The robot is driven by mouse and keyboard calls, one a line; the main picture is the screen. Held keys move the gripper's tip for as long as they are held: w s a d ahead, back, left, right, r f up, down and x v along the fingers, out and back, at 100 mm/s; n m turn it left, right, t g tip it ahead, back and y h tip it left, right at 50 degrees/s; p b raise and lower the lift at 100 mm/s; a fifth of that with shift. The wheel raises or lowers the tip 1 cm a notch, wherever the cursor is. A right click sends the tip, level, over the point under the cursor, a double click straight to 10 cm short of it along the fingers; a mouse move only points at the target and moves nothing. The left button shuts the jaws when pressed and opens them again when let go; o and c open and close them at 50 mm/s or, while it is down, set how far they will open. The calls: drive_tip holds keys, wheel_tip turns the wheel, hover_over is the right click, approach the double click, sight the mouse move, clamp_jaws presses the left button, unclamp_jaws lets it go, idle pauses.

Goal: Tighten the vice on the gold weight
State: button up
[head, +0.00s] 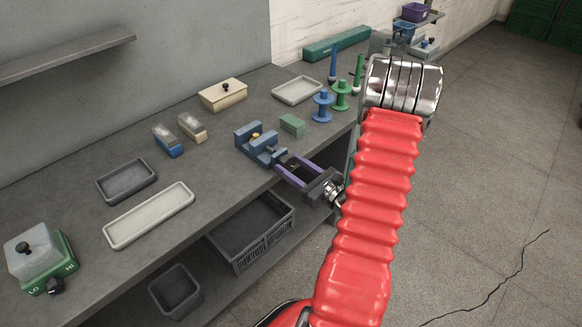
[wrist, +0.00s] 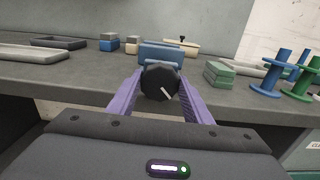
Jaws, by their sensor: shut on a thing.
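The blue vice (head: 247,138) stands near the front edge of the grey bench, with the small gold weight (head: 256,136) between its jaws. I cannot tell how tightly the jaws press on it. My gripper (head: 285,164) reaches in from the bench front, its purple fingers level with the vice's front end. In the wrist view the fingers are shut on both sides of the black vice knob (wrist: 160,82). The knob's white mark points down and right. The vice body (wrist: 160,52) shows behind the knob; the gold weight is hidden there.
Green blocks (head: 292,124) lie just right of the vice, with a blue spool (head: 322,106) and a green spool (head: 340,96) beyond. A pale tray (head: 149,215) and dark tray (head: 126,181) lie left. A dark crate (head: 252,234) sits below the bench top.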

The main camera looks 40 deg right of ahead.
drive_tip(key=o, duration=1.1)
drive_tip(key=shift+c, duration=0.2)
drive_tip(key=shift+s, duration=0.1)
drive_tip(key=s, duration=1.3)
drive_tip(key=shift+s+d, duration=0.2)
drive_tip(key=shift+s, duration=0.1)
